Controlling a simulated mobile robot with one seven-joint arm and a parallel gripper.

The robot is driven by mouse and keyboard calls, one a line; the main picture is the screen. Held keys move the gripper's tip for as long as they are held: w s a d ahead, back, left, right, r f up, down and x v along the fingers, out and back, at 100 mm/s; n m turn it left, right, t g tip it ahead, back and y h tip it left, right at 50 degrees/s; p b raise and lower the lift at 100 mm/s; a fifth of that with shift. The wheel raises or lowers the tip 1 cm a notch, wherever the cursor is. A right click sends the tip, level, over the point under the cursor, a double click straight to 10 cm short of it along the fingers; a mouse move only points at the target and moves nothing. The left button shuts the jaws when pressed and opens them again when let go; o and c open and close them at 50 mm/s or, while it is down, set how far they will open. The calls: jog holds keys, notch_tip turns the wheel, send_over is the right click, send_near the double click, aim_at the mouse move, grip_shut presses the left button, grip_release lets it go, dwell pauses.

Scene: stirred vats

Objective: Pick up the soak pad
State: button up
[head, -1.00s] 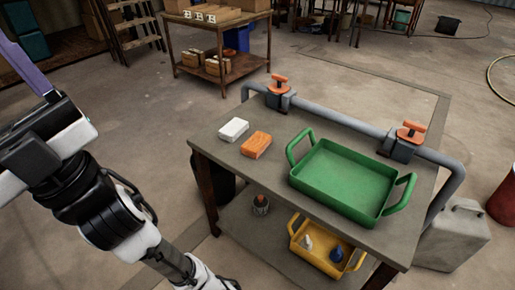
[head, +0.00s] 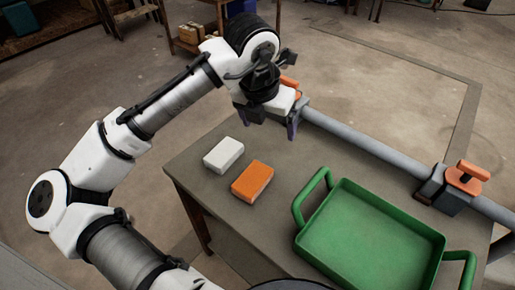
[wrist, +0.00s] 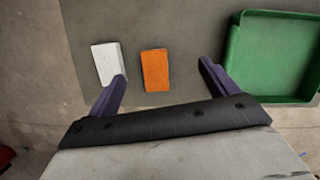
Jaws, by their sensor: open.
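Two small flat blocks lie side by side on the grey table. One is white (head: 223,155), the other orange (head: 252,181), just right of it. The frames do not label either as the soak pad. Both also show in the wrist view, white (wrist: 106,64) at left and orange (wrist: 156,70) near the middle. My gripper (head: 266,118) is open and empty, above the table's far side, beyond the blocks. In the wrist view, the orange block appears between the purple fingers (wrist: 163,72). The left fingertip overlaps the white block's lower corner; nothing is held.
A green tray (head: 372,240) with raised handles stands right of the blocks and looks empty. A grey pipe (head: 365,142) with orange-handled valves (head: 465,176) runs along the table's far edge. Bare tabletop (head: 207,190) lies around the blocks.

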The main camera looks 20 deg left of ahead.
jog(key=s+a+f+m+g, duration=0.1)
jog(key=s+a+f+g, duration=0.2)
jog(key=s+f, duration=0.1)
send_over(251, 180)
jog(key=shift+y, duration=0.4)
notch_tip(251, 180, down, 7)
jog(key=shift+r+b, duration=0.15)
jog(key=shift+b, duration=0.3)
jog(key=shift+f, duration=2.9)
jog(key=c, duration=1.1)
jog(key=shift+o, duration=0.2)
jog(key=shift+r, duration=0.1)
notch_tip(251, 180, up, 20)
jog(key=p, duration=0.1)
jog(key=shift+p, duration=0.3)
